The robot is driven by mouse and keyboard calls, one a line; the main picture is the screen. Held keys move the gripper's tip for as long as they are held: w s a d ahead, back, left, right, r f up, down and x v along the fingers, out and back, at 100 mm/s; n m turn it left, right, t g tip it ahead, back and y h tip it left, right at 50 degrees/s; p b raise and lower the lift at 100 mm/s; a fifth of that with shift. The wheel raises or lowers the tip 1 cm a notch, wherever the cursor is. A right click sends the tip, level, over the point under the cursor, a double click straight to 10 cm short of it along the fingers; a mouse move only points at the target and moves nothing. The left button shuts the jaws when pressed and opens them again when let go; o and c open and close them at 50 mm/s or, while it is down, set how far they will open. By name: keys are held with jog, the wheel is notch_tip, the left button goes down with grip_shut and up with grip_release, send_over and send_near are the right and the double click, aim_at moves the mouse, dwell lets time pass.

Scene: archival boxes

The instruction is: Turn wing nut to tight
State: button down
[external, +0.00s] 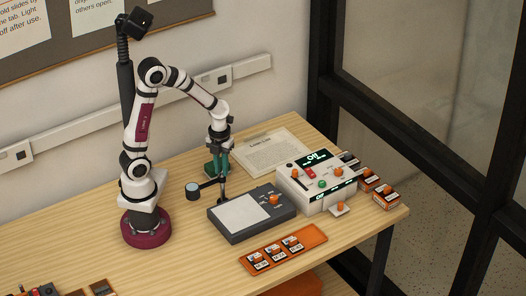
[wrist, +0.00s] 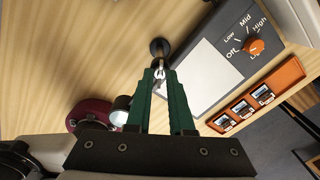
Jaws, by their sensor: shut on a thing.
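My gripper (external: 223,176) points down at the magnifier stand beside the light panel. In the wrist view its green fingers (wrist: 160,73) are closed together at the tips on a small silvery piece, the wing nut (wrist: 159,70). The fingers hide most of the wing nut, so its angle cannot be told. The stand's round dark foot (wrist: 159,47) shows just beyond the fingertips. The magnifier lens (external: 193,190) sits on a short arm to the left of the stand; it also shows in the wrist view (wrist: 122,103).
The grey light panel (external: 250,212) with an orange dial lies right of the stand. An orange slide tray (external: 283,249) is in front, and a white control box (external: 316,182) stands farther right. A paper sheet (external: 264,152) lies behind.

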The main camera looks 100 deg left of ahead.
jog(key=m, duration=0.5)
jog(key=shift+m, duration=0.7)
jog(key=c, duration=1)
grip_release()
jog(key=shift+c, duration=0.2)
notch_tip(320, 180, up, 16)
jog(key=shift+d+f, duration=0.1)
